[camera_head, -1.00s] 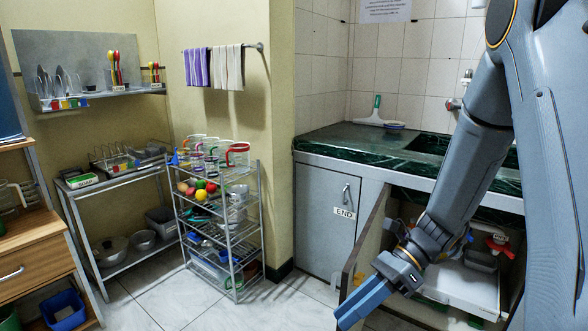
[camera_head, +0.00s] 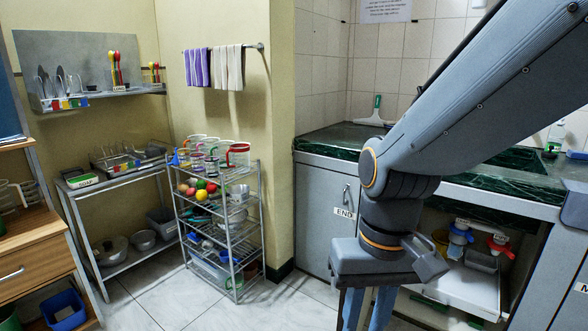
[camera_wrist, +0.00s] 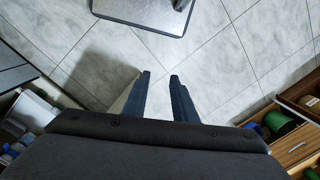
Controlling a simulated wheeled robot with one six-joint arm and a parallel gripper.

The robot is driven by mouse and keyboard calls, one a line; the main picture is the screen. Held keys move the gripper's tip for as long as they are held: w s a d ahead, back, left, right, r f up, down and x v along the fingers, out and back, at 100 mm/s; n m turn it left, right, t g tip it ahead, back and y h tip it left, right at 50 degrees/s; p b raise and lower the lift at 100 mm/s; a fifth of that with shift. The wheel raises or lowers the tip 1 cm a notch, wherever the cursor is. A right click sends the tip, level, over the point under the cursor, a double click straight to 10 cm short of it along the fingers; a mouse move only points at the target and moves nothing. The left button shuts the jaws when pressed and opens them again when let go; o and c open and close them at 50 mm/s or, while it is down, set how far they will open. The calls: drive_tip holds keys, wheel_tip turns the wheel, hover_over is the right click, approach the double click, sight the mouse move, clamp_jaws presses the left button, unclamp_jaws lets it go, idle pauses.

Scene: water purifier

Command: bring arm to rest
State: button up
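My arm reaches in from the upper right of the head view and bends down in front of the sink cabinet. My gripper (camera_head: 366,318) points down at the lower middle, and its fingertips are cut off by the frame edge. In the wrist view my gripper (camera_wrist: 160,75) has its two fingers apart, with only floor showing between them. It holds nothing. The open cabinet under the counter shows a blue valve (camera_head: 461,232) and a red valve (camera_head: 500,246) above a white unit (camera_head: 468,286). My arm hides the cabinet's left part and most of its door.
A wire rack (camera_head: 232,232) with cups and balls stands to the left. A steel side table (camera_head: 128,180) and a wooden drawer unit (camera_head: 38,255) stand farther left. The green counter (camera_head: 335,143) runs behind my arm. Tiled floor (camera_head: 290,305) is clear in the middle.

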drive_tip(key=d+r+m+p, duration=0.1)
drive_tip(key=d+r+p, duration=0.7)
drive_tip(key=p, duration=0.8)
drive_tip(key=shift+s+d+r+t+h, duration=0.15)
drive_tip(key=shift+d+r+t+h, duration=0.15)
drive_tip(key=shift+d+r+h, duration=0.15)
drive_tip(key=shift+a, duration=0.2)
